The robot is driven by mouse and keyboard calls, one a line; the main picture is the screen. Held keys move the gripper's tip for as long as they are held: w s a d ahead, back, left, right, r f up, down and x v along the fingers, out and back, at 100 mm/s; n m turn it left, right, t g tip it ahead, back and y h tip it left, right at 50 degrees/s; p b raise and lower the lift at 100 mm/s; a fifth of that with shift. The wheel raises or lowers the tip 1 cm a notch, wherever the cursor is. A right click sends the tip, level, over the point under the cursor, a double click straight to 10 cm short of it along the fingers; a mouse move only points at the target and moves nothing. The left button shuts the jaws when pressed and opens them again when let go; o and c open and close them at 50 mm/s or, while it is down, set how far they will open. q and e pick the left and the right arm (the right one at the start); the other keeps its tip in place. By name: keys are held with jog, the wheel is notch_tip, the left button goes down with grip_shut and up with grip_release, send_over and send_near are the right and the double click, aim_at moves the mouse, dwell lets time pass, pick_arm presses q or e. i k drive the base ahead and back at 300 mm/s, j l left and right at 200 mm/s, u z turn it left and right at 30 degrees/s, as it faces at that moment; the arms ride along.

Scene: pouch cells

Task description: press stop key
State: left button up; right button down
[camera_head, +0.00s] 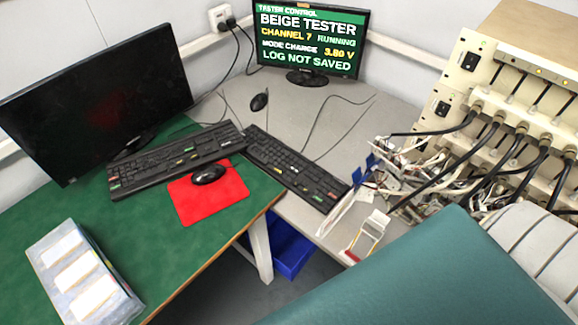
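Two black keyboards lie where two desks meet. The left keyboard (175,161) is on the green desk top, and the right keyboard (293,167) slants across the grey one. Both have a few coloured keys; their labels are too small to read, so I cannot tell which is the stop key. The right monitor (308,45) reads "BEIGE TESTER", "CHANNEL 7 RUNNING", "3.80 V" and "LOG NOT SAVED". The left monitor (95,105) is dark. Neither of my grippers is in view.
A mouse (209,174) sits on a red mat (190,203); another mouse (259,102) lies behind the keyboards. The beige tester (455,75) and tangled cables (430,180) crowd the right. A teal surface (420,275) blocks the lower right. A plastic box (80,275) stands front left.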

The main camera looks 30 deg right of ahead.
aim_at(331, 196)
jog(key=z, duration=1.3)
